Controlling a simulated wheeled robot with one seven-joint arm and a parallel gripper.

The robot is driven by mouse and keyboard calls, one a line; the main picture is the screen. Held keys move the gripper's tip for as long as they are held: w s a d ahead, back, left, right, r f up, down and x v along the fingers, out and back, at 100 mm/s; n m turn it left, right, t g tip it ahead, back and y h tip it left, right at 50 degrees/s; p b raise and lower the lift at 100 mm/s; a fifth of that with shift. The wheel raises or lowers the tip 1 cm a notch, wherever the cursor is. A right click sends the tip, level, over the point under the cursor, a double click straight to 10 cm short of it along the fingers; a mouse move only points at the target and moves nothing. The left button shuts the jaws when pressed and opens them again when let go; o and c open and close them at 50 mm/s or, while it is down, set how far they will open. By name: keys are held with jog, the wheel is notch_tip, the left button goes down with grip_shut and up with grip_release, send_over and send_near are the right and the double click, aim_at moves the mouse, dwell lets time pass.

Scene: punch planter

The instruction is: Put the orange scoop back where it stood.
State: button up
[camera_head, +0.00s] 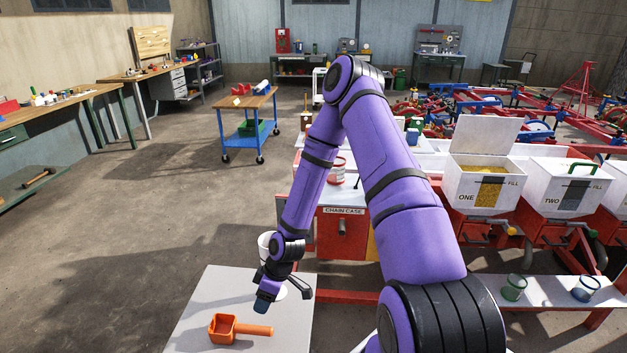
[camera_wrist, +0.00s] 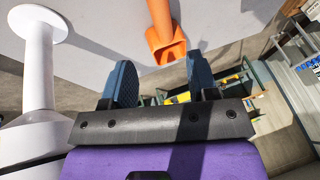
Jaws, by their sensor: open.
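The orange scoop (camera_head: 225,329) lies on the light grey tabletop (camera_head: 203,292), its square bowl to the left and its handle pointing right. It also shows at the top middle of the wrist view (camera_wrist: 164,35), beyond the fingertips. My gripper (camera_head: 282,294) is open above the table, behind and right of the scoop and apart from it. Its two blue finger pads (camera_wrist: 161,72) stand apart in the wrist view with nothing between them. A white stand (camera_wrist: 37,60) with a round foot is at the left there; in the head view it (camera_head: 265,243) is partly hidden by my gripper.
White lidded boxes marked ONE (camera_head: 466,197) and TWO (camera_head: 553,198) are on the red machine at right. A green cup (camera_head: 514,288) and a blue cup (camera_head: 585,288) stand on a pale ledge. A blue cart (camera_head: 245,136) stands farther back. Floor left of the table is clear.

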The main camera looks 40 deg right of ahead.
jog(key=s+d+r+m+t+h, duration=0.1)
jog(key=d+r+m+h, duration=0.15)
jog(key=r, duration=1.25)
jog(key=d+r+m+h, duration=0.1)
jog(key=d+r+h, duration=0.15)
jog(key=r, duration=1.25)
jog(key=s+a+r+m+t, duration=0.2)
jog(key=s+r+m, duration=0.3)
jog(key=s+r, duration=1.5)
jog(key=shift+s+a+r+t, duration=0.3)
jog(key=shift+s+t, duration=0.15)
jog(key=shift+t, duration=0.05)
